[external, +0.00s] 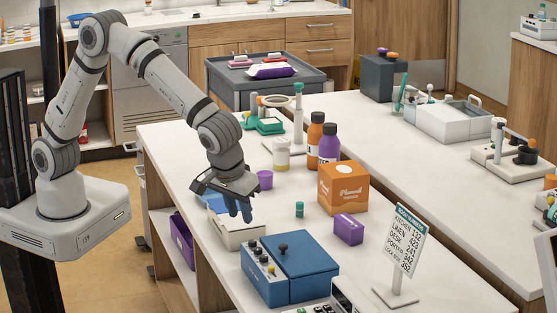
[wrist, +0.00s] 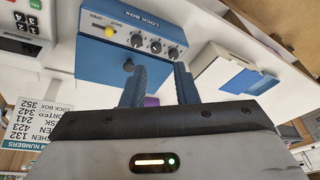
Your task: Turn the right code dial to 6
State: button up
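The blue lock box (external: 306,257) stands on the white counter, its dial panel on its left side. In the wrist view, the panel (wrist: 110,55) appears upside down. It has a row of black dials and a yellow button at the left. Read from the box's front, the right dial (wrist: 137,41) is the one nearest the yellow button (wrist: 111,31). Its setting is too small to read. My gripper (external: 240,212) is open and empty, above and behind the box in the external view. Its blue fingers also show in the wrist view (wrist: 158,82), apart from the dials.
A cream box with a blue top (external: 236,232) lies below my gripper. A black knob (external: 283,247) stands up from the lock box lid. A number sign (external: 403,250) stands at the right. A purple box (external: 348,229) and orange carton (external: 343,188) stand behind.

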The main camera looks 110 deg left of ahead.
aim_at(263, 256)
jog(key=w+f+n+p, duration=0.1)
jog(key=f, duration=0.2)
jog(key=w+a+f+n+p, duration=0.1)
jog(key=f, duration=0.3)
jog(key=w+a+f, duration=0.1)
jog(key=w+f, duration=0.1)
jog(key=f, duration=0.1)
jog(key=shift+a+f+n+y+p, duration=0.15)
jog(key=shift+n+y+p, duration=0.15)
jog(key=shift+n+p, duration=0.1)
jog(key=shift+c, duration=0.4)
grip_shut()
